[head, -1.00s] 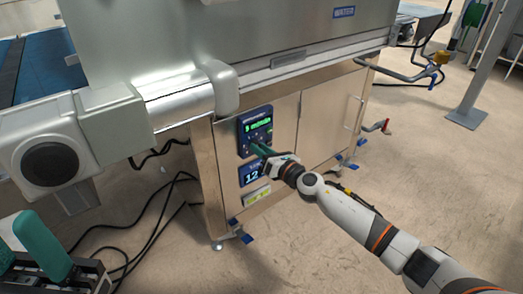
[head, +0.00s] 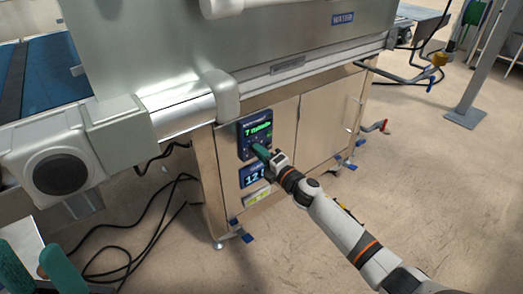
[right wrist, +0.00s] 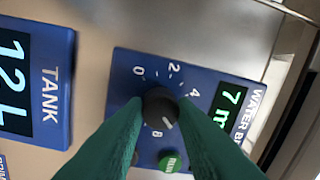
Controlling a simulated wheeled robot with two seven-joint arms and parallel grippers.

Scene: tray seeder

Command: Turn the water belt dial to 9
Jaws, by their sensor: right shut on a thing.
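The water belt panel (head: 249,134) is a dark blue box on the cabinet front, and its green display reads 7. In the right wrist view the panel (right wrist: 127,70) shows the black dial (right wrist: 160,104), marked 0, 2, 4 and 8. The dial's white pointer faces lower right, near the right finger; the 6 is hidden. My right gripper (head: 264,153) has its green fingers shut on the dial, one on each side. My left gripper (head: 38,268) is at the lower left of the head view, its two green fingers apart and empty.
A green RUN button (right wrist: 170,162) is beside the dial. The machine's grey housing (head: 230,50) overhangs the cabinet. Black cables (head: 150,230) lie on the floor.

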